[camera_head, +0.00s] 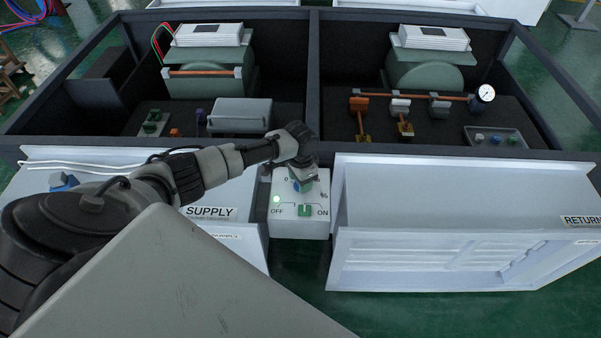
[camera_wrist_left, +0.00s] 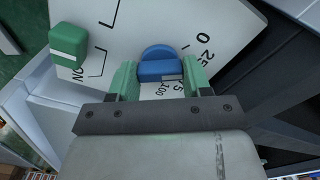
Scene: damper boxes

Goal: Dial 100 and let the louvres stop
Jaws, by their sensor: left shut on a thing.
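The white control box (camera_head: 300,222) stands between the two ducts, with a lit green lamp and OFF and ON lettering. A green switch (camera_head: 305,210) sits between OFF and ON; it also shows in the left wrist view (camera_wrist_left: 68,43). My left gripper (camera_head: 301,180) is on the blue dial knob (camera_head: 297,187). In the left wrist view the green fingers stand on both sides of the blue knob (camera_wrist_left: 160,68). The scale reads 0, 25, 75 and 100; 50 is hidden. A white mark shows on the knob's lower edge, but its exact reading is unclear. My right gripper is out of view.
The RETURN duct (camera_head: 440,205) at right has pale louvres (camera_head: 430,257) on its front. The SUPPLY duct (camera_head: 245,240) at left is partly covered by my arm, and its louvres are hidden. Dark open bays with machinery lie behind. Green floor shows below the control box.

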